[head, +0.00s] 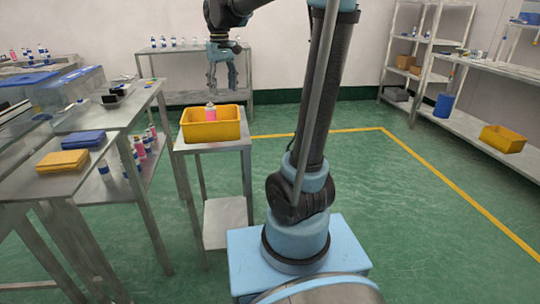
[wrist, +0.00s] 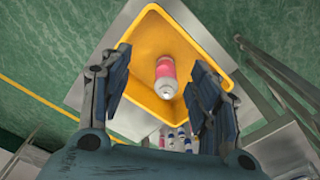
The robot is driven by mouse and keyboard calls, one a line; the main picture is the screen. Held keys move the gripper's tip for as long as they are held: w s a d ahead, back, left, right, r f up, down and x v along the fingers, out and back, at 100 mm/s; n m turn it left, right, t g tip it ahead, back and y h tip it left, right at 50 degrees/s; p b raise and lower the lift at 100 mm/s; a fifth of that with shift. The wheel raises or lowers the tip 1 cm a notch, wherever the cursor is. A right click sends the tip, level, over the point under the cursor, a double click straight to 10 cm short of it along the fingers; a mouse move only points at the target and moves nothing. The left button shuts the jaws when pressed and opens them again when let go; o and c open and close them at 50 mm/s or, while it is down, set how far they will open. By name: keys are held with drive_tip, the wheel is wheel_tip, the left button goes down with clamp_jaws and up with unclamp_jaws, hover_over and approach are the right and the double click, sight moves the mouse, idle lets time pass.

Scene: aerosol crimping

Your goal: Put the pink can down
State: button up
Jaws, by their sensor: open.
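The pink can (head: 210,113) stands inside the yellow bin (head: 212,131) on a small side table. In the wrist view the pink can (wrist: 166,78) shows a pink body and a white top, with the yellow bin (wrist: 145,28) around it. My gripper (head: 221,84) is above the bin, pointing down, with its fingers apart. In the wrist view my gripper (wrist: 160,80) is open, with one finger on each side of the can in the picture. The head view shows the fingertips above the can. The bottom of the can is hidden in the head view by the bin wall.
The small table (head: 206,146) has little free room around the bin. Another yellow bin (head: 503,139) is on the right shelf. The floor ahead is clear.

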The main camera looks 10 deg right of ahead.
drive_tip(key=s+d+f+m, duration=0.1)
drive_tip(key=s+d+f, duration=0.35)
drive_tip(key=s, duration=0.25)
drive_tip(key=s+d+f+m, duration=0.1)
drive_tip(key=s+d+f, duration=0.2)
drive_tip(key=s+d, duration=0.35)
drive_tip(key=s+d+f+m+t, duration=0.1)
drive_tip(key=s+d+f, duration=0.1)
drive_tip(key=s+f, duration=0.4)
drive_tip(key=s+d+f+m, duration=0.2)
drive_tip(key=s+d+f, duration=0.1)
drive_tip(key=s+f, duration=0.4)
drive_tip(key=shift+s+f+t, duration=0.25)
drive_tip(key=shift+f+t, duration=0.15)
drive_tip(key=shift+f, duration=0.05)
